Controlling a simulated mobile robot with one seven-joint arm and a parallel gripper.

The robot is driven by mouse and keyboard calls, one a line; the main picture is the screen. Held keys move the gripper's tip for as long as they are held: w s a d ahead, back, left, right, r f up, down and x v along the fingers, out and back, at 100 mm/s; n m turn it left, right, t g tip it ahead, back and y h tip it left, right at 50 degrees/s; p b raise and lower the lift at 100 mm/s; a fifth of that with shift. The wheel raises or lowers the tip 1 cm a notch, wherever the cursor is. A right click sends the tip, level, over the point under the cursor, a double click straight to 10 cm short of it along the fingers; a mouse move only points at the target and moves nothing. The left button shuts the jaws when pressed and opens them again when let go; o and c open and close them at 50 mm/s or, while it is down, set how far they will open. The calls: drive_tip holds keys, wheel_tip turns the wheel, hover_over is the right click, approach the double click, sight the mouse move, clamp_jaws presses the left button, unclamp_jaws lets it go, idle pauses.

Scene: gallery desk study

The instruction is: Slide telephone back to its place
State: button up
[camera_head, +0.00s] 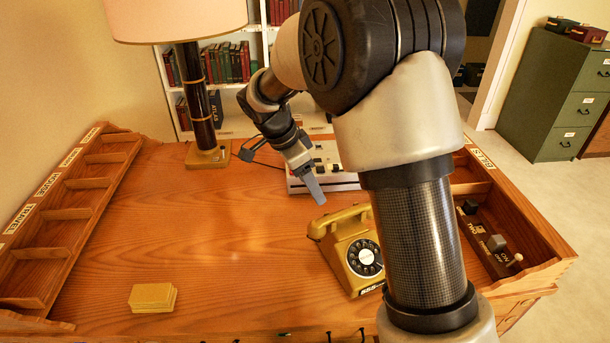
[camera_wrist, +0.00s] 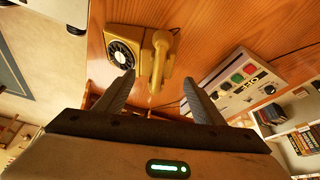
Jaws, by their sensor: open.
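The telephone (camera_head: 353,252) is mustard yellow with a black rotary dial. It stands on the wooden desk (camera_head: 220,240), right of the middle, and my arm hides its right side in the head view. In the wrist view the telephone (camera_wrist: 124,52) shows dial and handset (camera_wrist: 161,58) between and beyond my fingertips. My gripper (camera_head: 316,194) is above the desk, just behind and left of the handset in the head view. In the wrist view my gripper (camera_wrist: 158,82) has its two fingers apart with nothing held. I cannot tell whether a finger touches the handset.
A white box with coloured buttons (camera_head: 325,170) stands behind the telephone and also shows in the wrist view (camera_wrist: 238,82). A lamp (camera_head: 207,152) stands at the back left. Labelled wooden compartments line both desk sides. Yellow cards (camera_head: 152,297) lie front left. The desk's middle left is clear.

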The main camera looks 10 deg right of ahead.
sight(328, 216)
drive_tip(key=x, duration=1.4)
drive_tip(key=shift+f, duration=0.15)
clamp_jaws()
